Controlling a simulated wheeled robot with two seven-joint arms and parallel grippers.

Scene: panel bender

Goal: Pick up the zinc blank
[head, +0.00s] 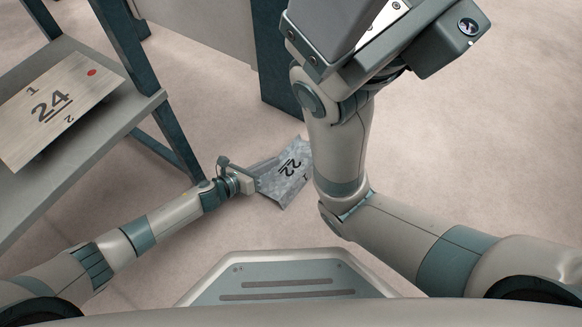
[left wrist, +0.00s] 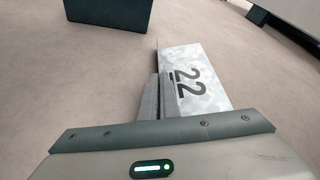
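The zinc blank (head: 288,172) is a mottled grey-silver sheet marked 22, in the middle of the head view. In the left wrist view the zinc blank (left wrist: 198,75) reaches away from the fingers, mostly to their right. My left gripper (head: 254,181) is at its left edge, and in the left wrist view its fingers (left wrist: 162,88) are close together with a thin dark edge of the sheet between them. No support shows under the sheet. My right arm rises at the right of the head view; its fingers do not show.
A pale brown sheet (head: 50,112) marked 24 with a red dot lies on a grey shelf (head: 100,127) with dark blue legs at the left. A dark blue post (head: 277,55) and a grey panel (head: 205,25) stand at the back. The pale floor around is clear.

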